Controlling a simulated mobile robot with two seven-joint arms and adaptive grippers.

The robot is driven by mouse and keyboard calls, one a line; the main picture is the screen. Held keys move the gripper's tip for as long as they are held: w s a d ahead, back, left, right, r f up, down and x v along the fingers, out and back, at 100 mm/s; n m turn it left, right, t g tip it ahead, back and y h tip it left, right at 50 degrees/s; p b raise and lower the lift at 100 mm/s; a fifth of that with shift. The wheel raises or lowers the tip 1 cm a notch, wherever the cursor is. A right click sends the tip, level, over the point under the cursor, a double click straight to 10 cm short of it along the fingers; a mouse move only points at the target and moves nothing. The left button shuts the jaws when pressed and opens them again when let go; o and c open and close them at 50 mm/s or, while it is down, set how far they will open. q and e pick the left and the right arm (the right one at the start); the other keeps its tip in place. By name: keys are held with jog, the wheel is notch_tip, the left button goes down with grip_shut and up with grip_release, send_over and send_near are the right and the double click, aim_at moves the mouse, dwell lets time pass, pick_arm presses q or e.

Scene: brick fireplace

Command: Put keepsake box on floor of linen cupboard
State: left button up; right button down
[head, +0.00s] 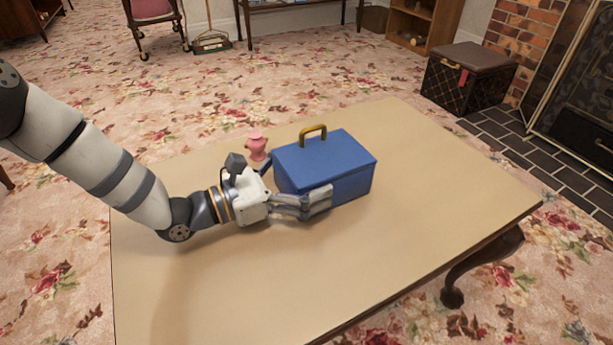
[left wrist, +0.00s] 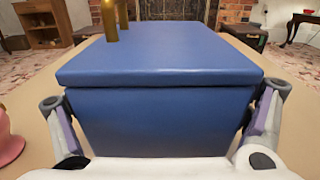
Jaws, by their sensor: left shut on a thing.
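The keepsake box is a blue box (head: 345,157) with a lid and a brass-coloured handle on top, on the tan table (head: 420,240) in the head view. My left gripper (head: 297,190) is shut on the box from its left end, with one finger along the near side. In the left wrist view the blue box (left wrist: 160,110) fills the middle, with a finger at each side. I cannot tell whether the box is lifted off the table. The linen cupboard cannot be made out for certain. My right gripper is not in view.
A pink vase-like object (head: 256,147) stands on the table just left of the box. The table is clear at the front and right. Beyond are a dark lidded chest (head: 466,80), a wooden shelf unit (head: 424,22) and a brick fireplace (head: 525,40).

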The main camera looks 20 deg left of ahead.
pick_arm(q)
jog(key=o, duration=1.3)
jog(key=shift+o, duration=0.2)
